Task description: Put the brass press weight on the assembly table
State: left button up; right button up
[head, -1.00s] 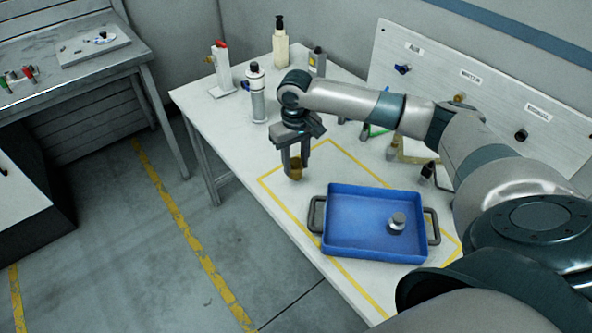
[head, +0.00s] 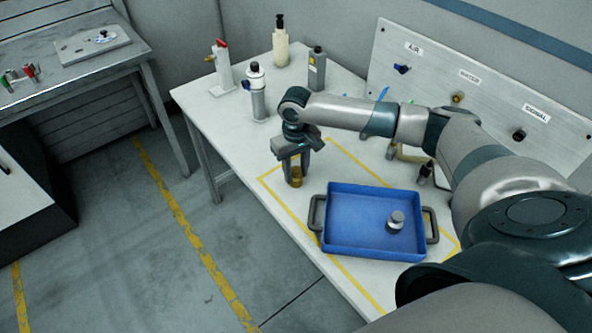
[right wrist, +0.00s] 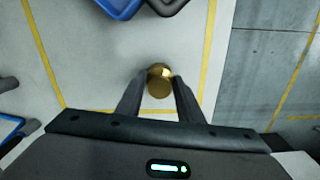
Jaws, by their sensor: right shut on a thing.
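The brass press weight (head: 296,181) is a small gold-brown cylinder between the fingers of my right gripper (head: 294,175). It also shows in the right wrist view (right wrist: 160,80), between both fingertips (right wrist: 159,90). My right gripper points down and is shut on it. The weight is at or just above the white table (head: 232,133), inside the yellow outline near its left corner. I cannot tell if it touches the surface. My left gripper is not in view.
A blue tray (head: 345,243) with dark handles stands right of the gripper, holding a silver weight (head: 396,220). Bottles (head: 281,45) and a red-topped dispenser (head: 222,65) stand at the back. A panel (head: 480,75) with labelled knobs borders the table. Another workbench (head: 75,70) is at far left.

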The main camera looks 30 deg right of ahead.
aim_at(296, 170)
jog(key=o, duration=1.3)
jog(key=shift+r, duration=0.45)
notch_tip(296, 170, up, 11)
jog(key=b, duration=0.3)
jog(key=shift+r, duration=0.15)
